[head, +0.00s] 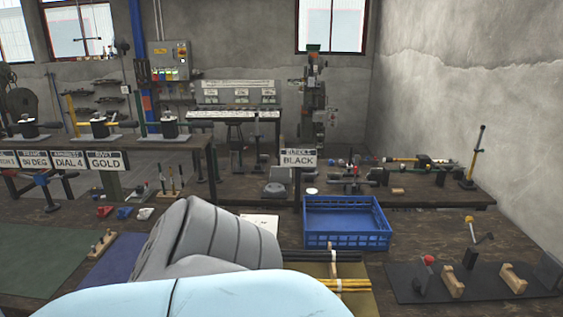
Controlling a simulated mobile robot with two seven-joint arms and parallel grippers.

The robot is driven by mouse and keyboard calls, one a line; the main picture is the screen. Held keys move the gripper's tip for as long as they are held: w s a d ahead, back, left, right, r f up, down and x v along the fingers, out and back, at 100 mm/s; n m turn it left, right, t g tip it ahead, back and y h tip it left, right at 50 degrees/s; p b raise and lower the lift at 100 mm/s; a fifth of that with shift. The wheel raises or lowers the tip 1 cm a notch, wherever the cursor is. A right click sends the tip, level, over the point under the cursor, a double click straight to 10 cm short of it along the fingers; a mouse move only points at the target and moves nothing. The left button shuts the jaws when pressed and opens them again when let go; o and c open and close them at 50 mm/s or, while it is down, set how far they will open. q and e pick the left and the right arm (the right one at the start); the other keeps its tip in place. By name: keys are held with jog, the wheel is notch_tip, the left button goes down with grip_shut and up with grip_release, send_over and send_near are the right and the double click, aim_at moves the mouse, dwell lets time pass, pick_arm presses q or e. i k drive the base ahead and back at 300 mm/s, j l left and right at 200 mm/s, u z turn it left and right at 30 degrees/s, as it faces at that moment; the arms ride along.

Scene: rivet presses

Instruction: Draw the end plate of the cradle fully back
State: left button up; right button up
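The likely cradle is a dark base (480,288) at the lower right of the head view. It carries two light wooden blocks (453,283) standing apart. A dark upright plate (419,283) with a red ball knob (428,261) is at its left end, and a grey upright plate (549,270) is at its right end. I cannot tell for sure which is the end plate. No gripper fingers show; a large grey and pale blue part of my arm fills the lower middle, well left of the base.
A blue crate (346,238) stands behind and left of the base. Dark and yellow rods (330,285) lie on an olive mat between my arm and the base. A BLACK sign (298,159) stands behind the crate. The bench between crate and lever is clear.

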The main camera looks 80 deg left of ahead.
aim_at(421, 280)
jog(key=u, duration=2.45)
